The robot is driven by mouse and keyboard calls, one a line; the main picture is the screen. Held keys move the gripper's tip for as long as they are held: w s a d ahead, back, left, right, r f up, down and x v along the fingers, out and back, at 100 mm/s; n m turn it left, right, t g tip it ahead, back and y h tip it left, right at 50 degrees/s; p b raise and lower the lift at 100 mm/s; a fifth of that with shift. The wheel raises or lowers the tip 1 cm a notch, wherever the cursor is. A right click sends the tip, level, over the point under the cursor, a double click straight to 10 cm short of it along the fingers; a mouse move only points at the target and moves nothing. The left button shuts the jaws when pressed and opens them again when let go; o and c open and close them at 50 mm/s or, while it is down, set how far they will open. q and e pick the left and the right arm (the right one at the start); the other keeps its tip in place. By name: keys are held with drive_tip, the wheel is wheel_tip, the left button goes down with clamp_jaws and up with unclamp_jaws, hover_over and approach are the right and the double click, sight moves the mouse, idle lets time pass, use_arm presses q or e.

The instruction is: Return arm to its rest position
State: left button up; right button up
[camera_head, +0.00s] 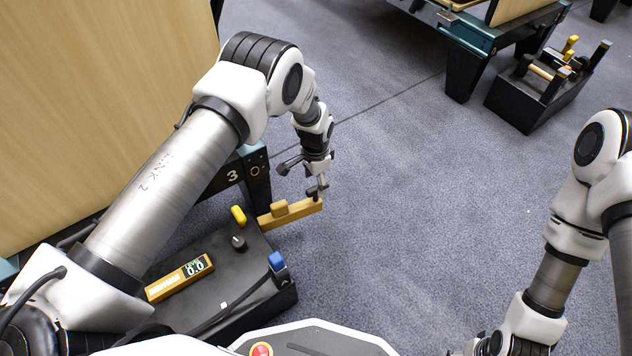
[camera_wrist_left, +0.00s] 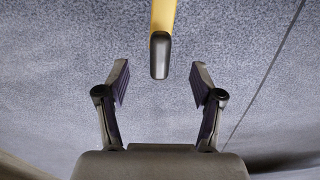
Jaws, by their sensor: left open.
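My left gripper (camera_head: 317,191) hangs at the end of my left arm, above the far end of a yellow bar (camera_head: 290,213) that juts out from the black control box. In the left wrist view its two fingers (camera_wrist_left: 160,82) are spread wide. The yellow bar (camera_wrist_left: 163,14) with its dark rounded end (camera_wrist_left: 160,55) shows in the gap between the fingertips, touching neither. The gripper is open and holds nothing. My right arm (camera_head: 555,280) comes in at the right, bent downward; its gripper is out of view.
The black box (camera_head: 235,285) carries a level display (camera_head: 195,267), a yellow knob (camera_head: 238,215), a dark knob (camera_head: 239,243) and a blue-topped lever (camera_head: 277,262). A wooden panel (camera_head: 90,90) stands at left. Another box (camera_head: 530,95) stands far right. Grey floor (camera_head: 400,200) between is clear.

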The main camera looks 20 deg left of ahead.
use_arm(q)
wheel_tip(320, 180, up, 3)
drive_tip(key=shift+p, duration=0.85)
drive_tip(key=shift+f, duration=0.1)
